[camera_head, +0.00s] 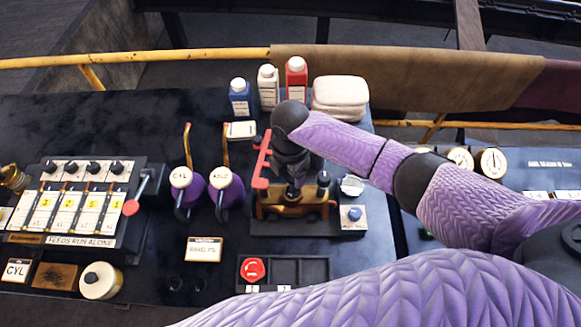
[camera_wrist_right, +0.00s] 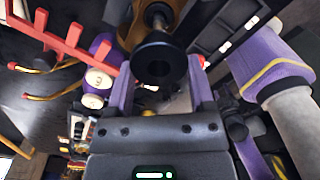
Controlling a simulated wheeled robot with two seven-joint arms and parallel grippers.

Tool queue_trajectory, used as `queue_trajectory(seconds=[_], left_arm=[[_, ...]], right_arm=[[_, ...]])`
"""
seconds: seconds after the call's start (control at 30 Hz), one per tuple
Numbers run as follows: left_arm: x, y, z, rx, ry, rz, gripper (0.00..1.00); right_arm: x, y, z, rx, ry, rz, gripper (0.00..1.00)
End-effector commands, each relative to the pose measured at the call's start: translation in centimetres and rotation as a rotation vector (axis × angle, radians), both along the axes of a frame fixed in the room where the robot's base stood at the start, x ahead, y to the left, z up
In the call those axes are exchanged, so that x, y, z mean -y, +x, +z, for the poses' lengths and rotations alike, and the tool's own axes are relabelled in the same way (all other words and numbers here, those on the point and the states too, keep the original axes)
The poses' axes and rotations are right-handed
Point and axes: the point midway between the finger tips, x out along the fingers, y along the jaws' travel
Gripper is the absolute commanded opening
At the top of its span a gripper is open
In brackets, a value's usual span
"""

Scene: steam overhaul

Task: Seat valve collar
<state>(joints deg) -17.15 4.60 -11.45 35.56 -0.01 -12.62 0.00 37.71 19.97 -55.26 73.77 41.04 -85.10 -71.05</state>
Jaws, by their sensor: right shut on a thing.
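My right gripper (camera_head: 294,187) points down over a brass-coloured fixture (camera_head: 285,211) on the dark bench. In the right wrist view its two purple fingers (camera_wrist_right: 162,88) stand on either side of a round black collar (camera_wrist_right: 160,62) with a central hole, and they are shut on it. A metal spindle (camera_wrist_right: 158,18) with a dark rod shows just beyond the collar. I cannot tell whether the collar touches it. In the head view the collar is mostly hidden by the gripper. My left gripper is not in view.
A red toothed rack (camera_head: 262,163) stands close left of the gripper. Two purple-bodied levers (camera_head: 185,187) stand further left. A black tray with a red knob (camera_head: 253,269) lies in front. Bottles (camera_head: 268,88) and folded cloths (camera_head: 340,96) stand behind.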

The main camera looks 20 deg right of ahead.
Motion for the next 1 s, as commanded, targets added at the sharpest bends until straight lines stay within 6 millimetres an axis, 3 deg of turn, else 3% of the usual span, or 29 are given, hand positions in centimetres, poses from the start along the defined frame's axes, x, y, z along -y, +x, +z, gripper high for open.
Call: queue_trajectory(seconds=[1.0], left_arm=[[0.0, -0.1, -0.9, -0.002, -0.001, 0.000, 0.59]], right_arm=[[-0.1, 0.0, -1.4, 0.001, 0.002, 0.000, 0.00]])
